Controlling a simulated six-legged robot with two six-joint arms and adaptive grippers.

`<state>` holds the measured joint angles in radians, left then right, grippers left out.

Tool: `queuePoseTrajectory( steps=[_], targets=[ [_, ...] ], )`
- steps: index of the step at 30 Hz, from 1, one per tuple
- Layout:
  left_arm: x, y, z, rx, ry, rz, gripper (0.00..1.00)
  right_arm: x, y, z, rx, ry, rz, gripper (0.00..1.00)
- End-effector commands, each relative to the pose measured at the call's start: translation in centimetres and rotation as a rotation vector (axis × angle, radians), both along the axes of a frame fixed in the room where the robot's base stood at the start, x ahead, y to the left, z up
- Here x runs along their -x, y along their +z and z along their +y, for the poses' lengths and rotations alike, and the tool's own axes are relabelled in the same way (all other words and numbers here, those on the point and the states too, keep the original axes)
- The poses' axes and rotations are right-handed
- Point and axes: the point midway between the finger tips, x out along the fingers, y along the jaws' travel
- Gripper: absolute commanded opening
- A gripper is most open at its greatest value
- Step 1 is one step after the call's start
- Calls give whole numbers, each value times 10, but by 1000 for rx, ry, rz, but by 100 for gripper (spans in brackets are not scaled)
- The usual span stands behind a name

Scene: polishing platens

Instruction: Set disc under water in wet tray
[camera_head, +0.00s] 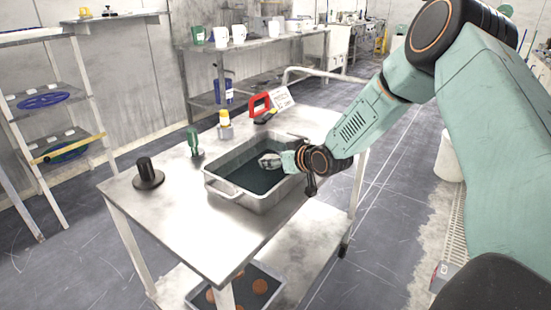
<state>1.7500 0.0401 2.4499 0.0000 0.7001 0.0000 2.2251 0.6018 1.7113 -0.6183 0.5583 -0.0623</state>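The wet tray (262,202) is a grey metal tray with handles, standing on the steel table and holding dark liquid. My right gripper (266,161) reaches in from the right over the far rim side of the tray, low and close to the liquid. Its fingers are small in the picture, and I cannot tell whether they are open or shut or hold something. No disc shows clearly in the tray or at the gripper. My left gripper is out of view.
A black cylinder on a round base (148,174) stands on the table's left part. A green bottle (194,142), a yellow-topped bottle (225,124), a red-framed tool (260,104) and a white sign (281,98) stand behind the tray. A lower tray (272,268) holds brown round pieces.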

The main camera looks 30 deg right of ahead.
Motion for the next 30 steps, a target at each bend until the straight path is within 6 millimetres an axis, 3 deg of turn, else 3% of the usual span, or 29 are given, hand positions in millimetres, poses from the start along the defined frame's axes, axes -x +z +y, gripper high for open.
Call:
queuePoseTrajectory(
  steps=[1,2,9,18,23,30],
  targets=[
    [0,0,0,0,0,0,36,0,1,0,0,0,-2,24],
    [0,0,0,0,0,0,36,0,1,0,0,0,-1,54],
    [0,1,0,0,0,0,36,0,1,0,0,0,-1,74],
    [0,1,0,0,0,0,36,0,2,0,0,0,-1,74],
    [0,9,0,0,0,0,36,0,15,0,0,0,-3,74],
    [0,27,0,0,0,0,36,35,35,-4,-8,-5,-2,74]
  ],
)
